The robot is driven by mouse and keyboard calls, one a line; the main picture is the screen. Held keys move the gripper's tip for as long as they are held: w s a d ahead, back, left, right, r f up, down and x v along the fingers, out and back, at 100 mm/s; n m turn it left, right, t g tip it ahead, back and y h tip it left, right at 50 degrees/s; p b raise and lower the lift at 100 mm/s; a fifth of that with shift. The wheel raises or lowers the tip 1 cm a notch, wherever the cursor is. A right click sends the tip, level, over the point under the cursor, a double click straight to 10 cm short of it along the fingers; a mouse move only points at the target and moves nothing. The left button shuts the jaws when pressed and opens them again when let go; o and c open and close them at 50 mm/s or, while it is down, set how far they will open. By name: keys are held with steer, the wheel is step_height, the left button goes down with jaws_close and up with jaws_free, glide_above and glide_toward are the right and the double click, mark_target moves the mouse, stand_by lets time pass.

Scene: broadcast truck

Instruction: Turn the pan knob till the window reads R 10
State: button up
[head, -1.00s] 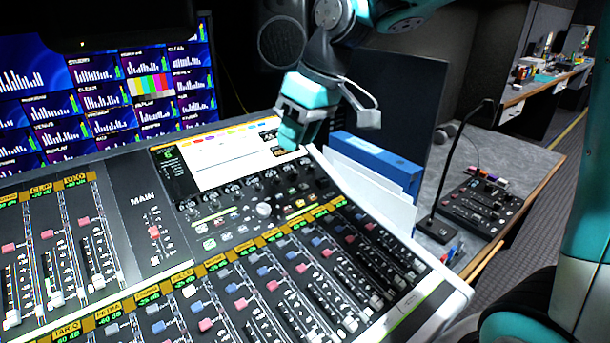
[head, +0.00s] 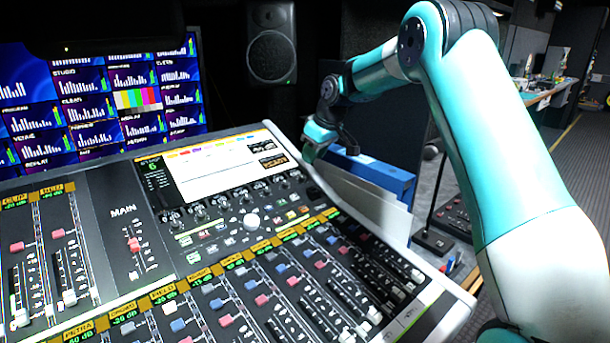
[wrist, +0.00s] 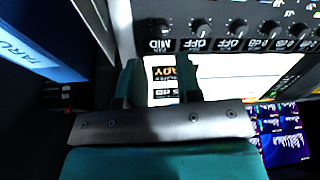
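The pan knob (wrist: 159,26) is a small dark knob at the end of a row of knobs in the wrist view. The window (wrist: 159,45) beside it reads MID. In the head view the row's right-end knob (head: 295,175) is small, and its window is too small to read. My gripper (head: 312,152) is over the console's upper right edge, beyond that knob. In the wrist view my gripper's two fingers (wrist: 158,82) are apart, with the bright screen showing between them and nothing held. The knob is beyond the fingertips, not between them.
The console screen (head: 205,165) lies left of my gripper. More knobs showing OFF and numbers (wrist: 238,28) line up beside the pan knob. A blue binder (head: 375,175) stands close to the console's right side. Faders (head: 270,290) fill the front.

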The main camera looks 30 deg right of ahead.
mark_target(304, 176)
steer(key=x, duration=0.7)
steer(key=shift+w+f, duration=0.15)
steer(key=shift+f, duration=0.15)
jaws_close()
steer(key=shift+m+p, duration=0.3)
steer(key=shift+p, duration=0.05)
steer(key=shift+r+m+p, duration=0.1)
steer(key=shift+m+p, duration=0.4)
steer(key=shift+m, duration=0.4)
steer(key=m+p, duration=0.1)
steer(key=m, duration=0.2)
steer(key=shift+a+m+t, duration=0.1)
steer(key=shift+m+t, duration=0.2)
steer(key=m+p, duration=0.2)
steer(key=m, duration=0.3)
steer(key=shift+m+t, duration=0.3)
steer(key=shift+m, duration=0.1)
